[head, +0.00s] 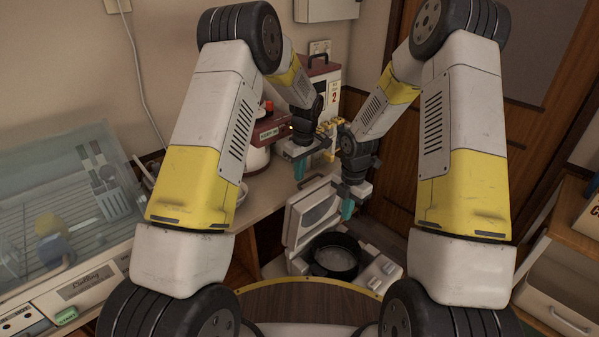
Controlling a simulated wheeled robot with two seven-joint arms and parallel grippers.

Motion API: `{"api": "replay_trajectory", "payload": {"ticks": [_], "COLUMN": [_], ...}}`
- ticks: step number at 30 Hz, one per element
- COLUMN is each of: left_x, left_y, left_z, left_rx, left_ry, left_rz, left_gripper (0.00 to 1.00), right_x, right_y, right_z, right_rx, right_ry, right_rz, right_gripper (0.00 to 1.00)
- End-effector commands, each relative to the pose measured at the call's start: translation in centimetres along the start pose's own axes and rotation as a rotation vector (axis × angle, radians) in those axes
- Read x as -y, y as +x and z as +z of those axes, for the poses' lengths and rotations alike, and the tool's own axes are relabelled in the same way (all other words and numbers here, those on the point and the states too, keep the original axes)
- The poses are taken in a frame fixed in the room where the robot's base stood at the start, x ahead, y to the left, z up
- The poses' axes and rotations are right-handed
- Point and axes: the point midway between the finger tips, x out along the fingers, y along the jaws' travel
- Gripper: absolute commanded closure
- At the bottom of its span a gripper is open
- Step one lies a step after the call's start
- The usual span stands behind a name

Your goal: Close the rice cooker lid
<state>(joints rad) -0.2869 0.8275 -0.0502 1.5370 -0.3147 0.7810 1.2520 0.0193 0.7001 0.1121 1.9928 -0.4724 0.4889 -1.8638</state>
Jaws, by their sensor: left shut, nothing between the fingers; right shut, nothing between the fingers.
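The rice cooker (377,272) is a white box with a round dark pot (336,258) in its top, low in front of me. Its lid (309,213) stands up, open, on the left side of the pot. My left gripper (299,168) is shut and empty, above and behind the lid, apart from it. My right gripper (347,207) is shut and empty, above the pot and to the right of the lid. I cannot tell whether the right fingertips touch the lid.
A dish dryer (70,215) with a clear cover and dishes inside is at the left. A red-and-white appliance (262,140) stands on the counter behind my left arm. A wooden cabinet (560,270) is at the right. Open floor shows right of the rice cooker.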

Motion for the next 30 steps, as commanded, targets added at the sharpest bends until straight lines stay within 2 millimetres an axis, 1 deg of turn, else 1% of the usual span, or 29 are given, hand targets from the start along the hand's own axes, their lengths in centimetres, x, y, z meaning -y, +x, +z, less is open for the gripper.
{"api": "replay_trajectory", "payload": {"ticks": [6, 13, 14, 18, 27, 30], "left_x": [0.0, 0.0, 0.0, 0.0, 0.0, 0.0], "left_y": [-0.5, -0.4, -0.4, -0.4, -0.4, -0.4], "left_z": [1.5, 1.5, 1.5, 1.5, 1.5, 1.5], "left_rx": [0.0, 0.0, 0.0, 0.001, 0.001, 0.001], "left_ry": [0.002, 0.0, 0.0, 0.0, 0.0, 0.0], "left_rz": [-0.001, -0.001, -0.001, -0.001, -0.001, -0.001], "left_gripper": [1.0, 1.0, 1.0, 1.0, 1.0, 1.0], "right_x": [0.0, 0.0, 0.0, 0.0, 0.0, -0.1], "right_y": [0.0, 0.0, 0.0, 0.0, 0.0, -0.5], "right_z": [0.0, 0.0, 0.0, 0.0, 0.0, 0.0], "right_rx": [0.0, 0.0, 0.0, 0.0, 0.0, 0.001], "right_ry": [0.0, 0.0, 0.0, 0.0, 0.0, 0.0], "right_rz": [0.0, 0.0, 0.0, 0.0, 0.0, 0.002], "right_gripper": [1.0, 1.0, 0.96, 0.69, 0.68, 0.68]}}
